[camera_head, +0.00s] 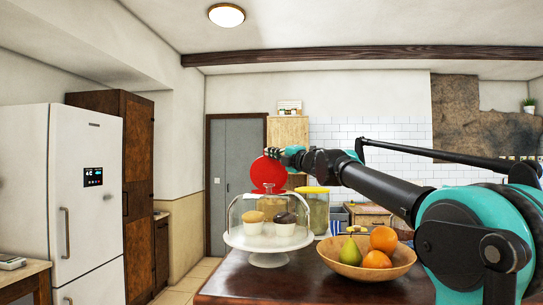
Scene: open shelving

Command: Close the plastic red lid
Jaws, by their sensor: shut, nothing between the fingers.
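The plastic red lid (268,172) is a round disc standing up, facing the camera, behind and above the glass dome of a cake stand. My gripper (273,152) is at the upper right edge of the red lid. Its fingers are shut with nothing between them. I cannot tell whether they touch the lid.
The cake stand (268,259) holds muffins under its dome. A jar with a yellow lid (312,190) stands just right of it. A wooden bowl (341,262) of fruit is at the right, below my arm. The brown table (300,290) is clear in front.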

